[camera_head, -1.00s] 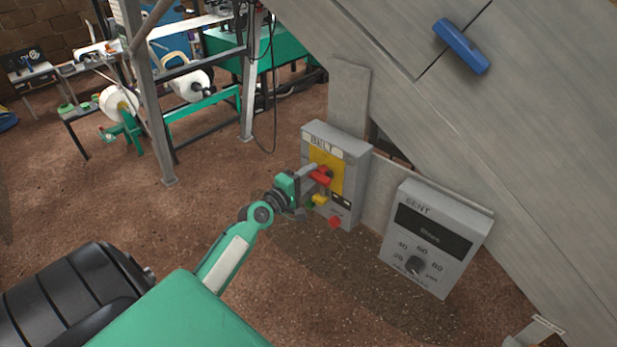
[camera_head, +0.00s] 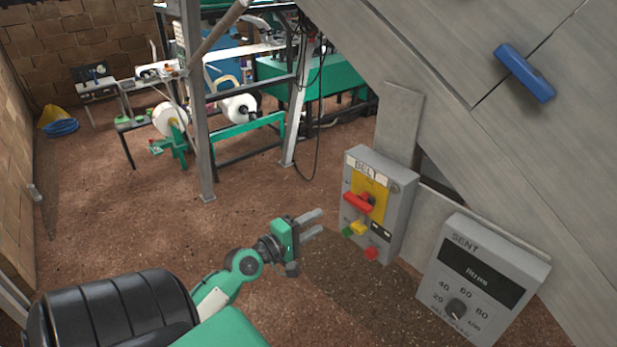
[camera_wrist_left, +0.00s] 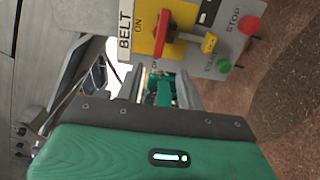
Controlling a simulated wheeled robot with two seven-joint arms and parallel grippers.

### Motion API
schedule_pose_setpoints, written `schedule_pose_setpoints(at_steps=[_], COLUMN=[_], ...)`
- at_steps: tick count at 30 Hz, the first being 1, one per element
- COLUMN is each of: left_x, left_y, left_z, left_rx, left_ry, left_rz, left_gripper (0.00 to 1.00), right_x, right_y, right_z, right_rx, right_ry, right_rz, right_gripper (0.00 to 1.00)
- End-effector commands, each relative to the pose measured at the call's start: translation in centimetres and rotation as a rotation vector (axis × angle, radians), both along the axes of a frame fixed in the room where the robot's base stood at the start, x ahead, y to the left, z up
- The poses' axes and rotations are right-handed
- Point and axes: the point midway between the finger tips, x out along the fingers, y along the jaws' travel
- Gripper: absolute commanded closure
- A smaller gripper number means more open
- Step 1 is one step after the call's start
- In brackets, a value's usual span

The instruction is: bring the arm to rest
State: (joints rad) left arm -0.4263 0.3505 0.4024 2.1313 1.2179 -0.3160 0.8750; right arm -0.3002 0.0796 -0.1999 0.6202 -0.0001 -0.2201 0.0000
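My left gripper (camera_head: 312,223) is in the middle of the head view, at the end of my green arm. Its two grey fingers are parallel and apart, with nothing between them. They point right, towards the grey BELT box (camera_head: 399,215), with a gap of floor in view before it. The box carries a red switch handle (camera_head: 358,203) on a yellow plate. In the left wrist view, the red handle (camera_wrist_left: 165,38) and yellow plate lie just beyond the fingers (camera_wrist_left: 160,90). My right gripper is not in view.
The grey SENT box (camera_head: 490,284) with a display and a dial stands to the right of the BELT box. A large grey sloping panel (camera_head: 450,60) with a blue handle (camera_head: 524,73) fills the upper right. The brown floor (camera_head: 110,225) to the left is clear.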

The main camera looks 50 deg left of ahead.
Motion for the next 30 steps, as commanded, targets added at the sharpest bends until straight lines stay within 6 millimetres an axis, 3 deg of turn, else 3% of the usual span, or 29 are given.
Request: schedule_pose_setpoints(at_steps=[6, 24, 26, 28, 30], left_x=[-1.1, -1.2, -1.1, -0.9, -0.6], left_y=[0.1, 0.1, 0.3, 0.6, 1.1], left_z=[0.0, -0.1, -0.8, -2.7, -6.2], left_rx=[0.000, 0.001, 0.009, 0.031, 0.075], left_ry=[-0.001, 0.001, 0.012, 0.043, 0.098], left_rz=[0.000, 0.001, 0.006, 0.019, 0.037], left_gripper=[0.62, 0.62, 0.62, 0.62, 0.62], right_x=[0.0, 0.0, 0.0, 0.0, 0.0], right_y=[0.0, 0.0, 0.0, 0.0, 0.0], right_z=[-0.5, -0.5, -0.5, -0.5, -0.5], right_rx=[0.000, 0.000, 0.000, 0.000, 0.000], right_ry=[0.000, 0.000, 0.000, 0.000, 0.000], right_rz=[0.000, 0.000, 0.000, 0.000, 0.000], right_gripper=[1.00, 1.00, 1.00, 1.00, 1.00])
